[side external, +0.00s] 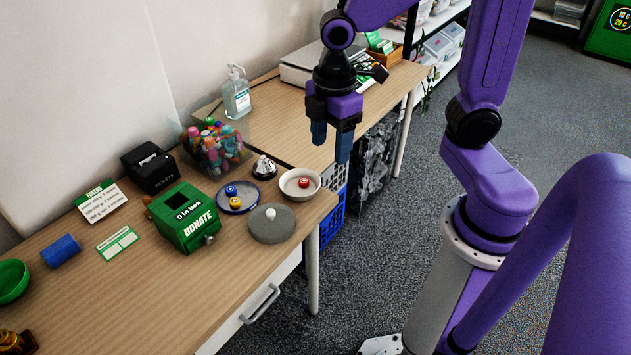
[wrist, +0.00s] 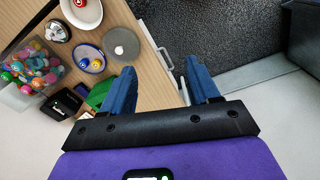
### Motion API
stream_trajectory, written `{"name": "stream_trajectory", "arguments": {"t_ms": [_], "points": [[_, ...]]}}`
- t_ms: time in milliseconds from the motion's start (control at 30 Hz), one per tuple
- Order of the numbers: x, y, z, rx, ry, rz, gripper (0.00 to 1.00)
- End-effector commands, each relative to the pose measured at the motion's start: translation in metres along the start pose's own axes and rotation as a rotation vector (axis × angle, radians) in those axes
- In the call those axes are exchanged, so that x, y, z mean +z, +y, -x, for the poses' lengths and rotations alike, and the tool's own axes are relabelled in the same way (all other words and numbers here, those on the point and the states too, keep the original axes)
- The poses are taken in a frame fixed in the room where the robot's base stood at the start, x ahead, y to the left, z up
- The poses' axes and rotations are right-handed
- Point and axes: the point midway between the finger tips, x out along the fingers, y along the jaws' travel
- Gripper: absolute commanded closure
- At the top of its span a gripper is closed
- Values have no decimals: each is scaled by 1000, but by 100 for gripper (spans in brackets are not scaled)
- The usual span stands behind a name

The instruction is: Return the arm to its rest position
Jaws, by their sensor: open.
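My gripper (side external: 331,138) is purple and black with two blue fingers. In the side view it hangs in the air, fingers pointing down, above the right end of the desk near its front edge. In the wrist view the fingers (wrist: 156,90) stand apart with nothing between them. Below them lie the desk edge and a drawer handle. My gripper touches nothing that I can see.
The desk (side external: 130,290) holds a green donation box (side external: 183,217), a grey disc (side external: 271,224), a blue-rimmed dish (side external: 249,207), a white bowl (side external: 288,190), a bell (side external: 264,167) and a clear tub (side external: 215,150). A sanitizer bottle (side external: 236,95) stands behind. Open floor (side external: 385,255) lies right.

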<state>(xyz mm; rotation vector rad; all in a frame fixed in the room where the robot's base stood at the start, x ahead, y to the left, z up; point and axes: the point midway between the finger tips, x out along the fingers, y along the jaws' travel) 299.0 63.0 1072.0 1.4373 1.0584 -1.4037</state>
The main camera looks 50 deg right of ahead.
Motion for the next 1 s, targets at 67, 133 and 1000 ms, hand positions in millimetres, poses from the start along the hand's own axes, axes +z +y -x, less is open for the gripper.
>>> {"name": "stream_trajectory", "arguments": {"t_ms": [67, 133, 1000], "points": [[4, -26, 2, 1, 4, -22, 40], [9, -47, 4, 0, 7, -49, 40], [49, -127, 2, -8, 13, -183, 40]]}}
